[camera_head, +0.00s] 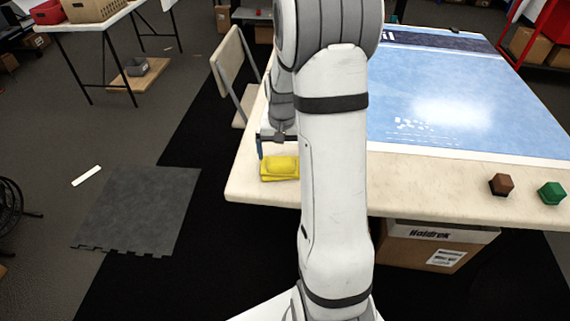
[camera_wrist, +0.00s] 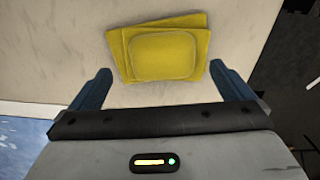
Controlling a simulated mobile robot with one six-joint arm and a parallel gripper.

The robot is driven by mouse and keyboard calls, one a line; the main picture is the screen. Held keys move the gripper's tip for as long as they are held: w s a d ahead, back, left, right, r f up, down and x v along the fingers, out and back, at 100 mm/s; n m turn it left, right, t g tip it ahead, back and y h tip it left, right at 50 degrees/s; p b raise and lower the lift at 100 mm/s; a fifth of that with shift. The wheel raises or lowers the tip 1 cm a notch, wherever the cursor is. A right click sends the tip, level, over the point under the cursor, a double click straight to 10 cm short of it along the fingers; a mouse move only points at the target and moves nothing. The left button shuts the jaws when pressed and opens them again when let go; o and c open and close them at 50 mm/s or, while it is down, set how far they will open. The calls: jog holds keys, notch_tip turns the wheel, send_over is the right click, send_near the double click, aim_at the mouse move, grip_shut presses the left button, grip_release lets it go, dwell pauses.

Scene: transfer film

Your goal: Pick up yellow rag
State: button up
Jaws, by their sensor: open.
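The yellow rag (camera_head: 279,168) lies folded flat on the table (camera_head: 420,186), close to its near left corner. In the wrist view the rag (camera_wrist: 162,52) shows as stacked layers just ahead of my gripper (camera_wrist: 173,82). The two blue fingers stand apart on either side of the rag's near end, with nothing held between them. In the head view my gripper (camera_head: 260,148) is beside the rag on its far left side, partly hidden behind my arm. I cannot tell the exact height of the fingers above the table.
A brown block (camera_head: 502,185) and a green block (camera_head: 551,193) sit near the table's front right edge. A blue sheet (camera_head: 450,90) covers much of the table. A chair (camera_head: 236,75) stands at the left edge. A cardboard box (camera_head: 430,248) is below the table.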

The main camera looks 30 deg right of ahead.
aim_at(281, 161)
notch_tip(281, 161, down, 4)
jog(key=shift+a+f, duration=0.15)
jog(key=shift+c, duration=0.2)
jog(key=c, duration=1)
notch_tip(281, 161, up, 10)
jog(key=shift+r+p, duration=0.1)
jog(key=shift+p, duration=0.2)
